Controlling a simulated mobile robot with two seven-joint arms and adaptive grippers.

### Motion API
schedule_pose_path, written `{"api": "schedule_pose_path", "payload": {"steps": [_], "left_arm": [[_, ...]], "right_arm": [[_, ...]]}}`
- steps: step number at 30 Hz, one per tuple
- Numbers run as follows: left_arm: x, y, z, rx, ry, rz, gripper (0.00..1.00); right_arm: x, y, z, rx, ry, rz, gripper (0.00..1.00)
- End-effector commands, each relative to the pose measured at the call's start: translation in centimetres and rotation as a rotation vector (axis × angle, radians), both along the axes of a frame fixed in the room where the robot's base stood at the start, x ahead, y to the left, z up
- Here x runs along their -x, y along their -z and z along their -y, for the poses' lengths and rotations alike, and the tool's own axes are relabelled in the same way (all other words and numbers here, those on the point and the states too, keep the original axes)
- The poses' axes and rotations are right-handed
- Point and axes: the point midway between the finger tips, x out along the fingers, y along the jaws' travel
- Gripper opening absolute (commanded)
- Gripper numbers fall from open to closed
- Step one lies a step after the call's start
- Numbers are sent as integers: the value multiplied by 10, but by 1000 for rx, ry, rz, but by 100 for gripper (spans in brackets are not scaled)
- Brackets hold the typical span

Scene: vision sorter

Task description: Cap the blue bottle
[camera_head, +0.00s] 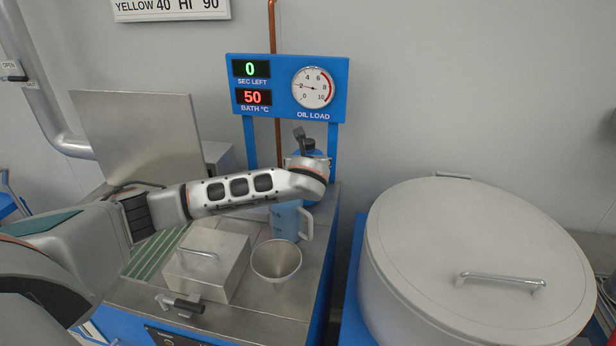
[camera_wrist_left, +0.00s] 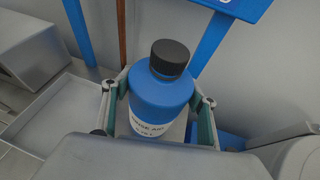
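The blue bottle (camera_wrist_left: 158,98) stands upright in the left wrist view, with a white label on its near side. A black cap (camera_wrist_left: 169,57) is on its neck; I cannot tell if it is tight. My left gripper (camera_wrist_left: 160,90) has one green-padded finger on each side of the bottle's body. Whether both pads press on it is unclear. In the head view the bottle (camera_head: 312,200) is mostly hidden behind my left wrist, at the back right of the bench. My right gripper is not in view.
A light-blue jug (camera_head: 287,220), a funnel (camera_head: 277,261) and a metal box with a handle (camera_head: 212,263) stand in front of the bottle. A blue gauge panel (camera_head: 289,88) rises behind. A large lidded drum (camera_head: 470,245) is at the right.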

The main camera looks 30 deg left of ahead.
Motion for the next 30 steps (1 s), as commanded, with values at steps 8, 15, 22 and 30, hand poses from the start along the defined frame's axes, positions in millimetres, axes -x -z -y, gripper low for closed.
{"api": "schedule_pose_path", "payload": {"steps": [8,15,22,30], "left_arm": [[0,-1,0,-1,-1,3,8],[-1,-7,0,0,-2,4,8],[-1,-36,0,1,0,7,8],[-1,-106,1,2,0,10,8]], "right_arm": [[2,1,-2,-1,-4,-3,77],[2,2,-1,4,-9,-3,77],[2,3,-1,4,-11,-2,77],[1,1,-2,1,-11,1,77]]}}
